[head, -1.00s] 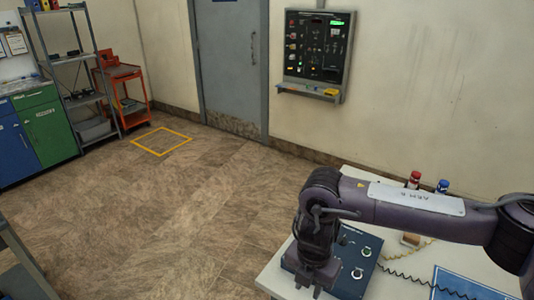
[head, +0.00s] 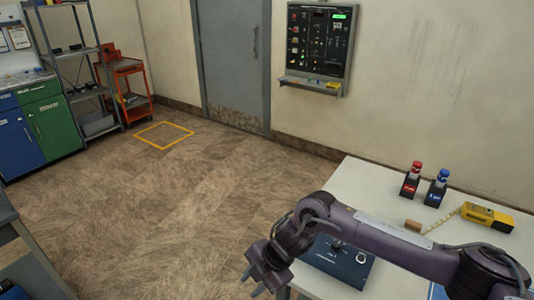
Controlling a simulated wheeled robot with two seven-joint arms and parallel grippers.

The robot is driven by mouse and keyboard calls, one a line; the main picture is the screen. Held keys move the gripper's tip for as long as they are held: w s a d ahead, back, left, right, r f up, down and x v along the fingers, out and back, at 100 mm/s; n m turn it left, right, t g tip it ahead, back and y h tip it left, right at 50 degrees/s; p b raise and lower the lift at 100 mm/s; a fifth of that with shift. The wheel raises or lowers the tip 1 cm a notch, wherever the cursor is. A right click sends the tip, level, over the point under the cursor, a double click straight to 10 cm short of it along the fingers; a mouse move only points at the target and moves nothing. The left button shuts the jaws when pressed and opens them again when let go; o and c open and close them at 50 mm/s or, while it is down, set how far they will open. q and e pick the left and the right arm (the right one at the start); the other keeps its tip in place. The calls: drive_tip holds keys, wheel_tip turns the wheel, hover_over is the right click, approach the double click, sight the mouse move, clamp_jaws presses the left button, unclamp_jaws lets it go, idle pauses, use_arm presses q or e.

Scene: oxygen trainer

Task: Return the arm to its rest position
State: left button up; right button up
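My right arm reaches in from the lower right over the white table, and its gripper (head: 251,284) hangs just off the table's left edge, above the floor. Its two fingers look apart, with nothing seen between them. Behind the forearm, on the white table (head: 371,183), is a blue control box (head: 345,264), partly covered by the arm. My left gripper is not in view.
A red-capped bottle (head: 412,182) and a blue-capped bottle (head: 437,190) stand in dark holders at the table's back. The floor (head: 170,210) left of the table is clear. A wall panel (head: 319,45) hangs behind.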

drive_tip(key=w+a+f+m+t+y, duration=0.2)
drive_tip(key=w+f+m+t+y, duration=0.15)
drive_tip(key=f+m, duration=0.7)
drive_tip(key=s+d+f+m+t+h, duration=0.1)
drive_tip(key=s+d+f+m, duration=0.3)
drive_tip(key=f, duration=0.6)
drive_tip(key=s+d+f+m+t+h, duration=0.1)
drive_tip(key=s+d+f+m+h, duration=0.1)
drive_tip(key=d+f, duration=0.6)
drive_tip(key=s+d+f+m+g+h, duration=0.1)
drive_tip(key=s+d+f, duration=0.4)
drive_tip(key=s, duration=0.7)
drive_tip(key=s+d+f+m+g+h, duration=0.2)
drive_tip(key=s+d+f, duration=0.4)
drive_tip(key=s, duration=0.6)
drive_tip(key=s+d+f+m+g+h, duration=0.1)
drive_tip(key=s+d+f+m+h, duration=0.2)
drive_tip(key=s+f, duration=0.4)
drive_tip(key=s+d+m, duration=0.1)
drive_tip(key=s+d, duration=0.1)
drive_tip(key=s, duration=0.3)
drive_tip(key=shift+d+f, duration=0.2)
drive_tip(key=shift+d, duration=0.05)
drive_tip(key=shift+m+g, duration=0.25)
drive_tip(key=shift+c, duration=0.3)
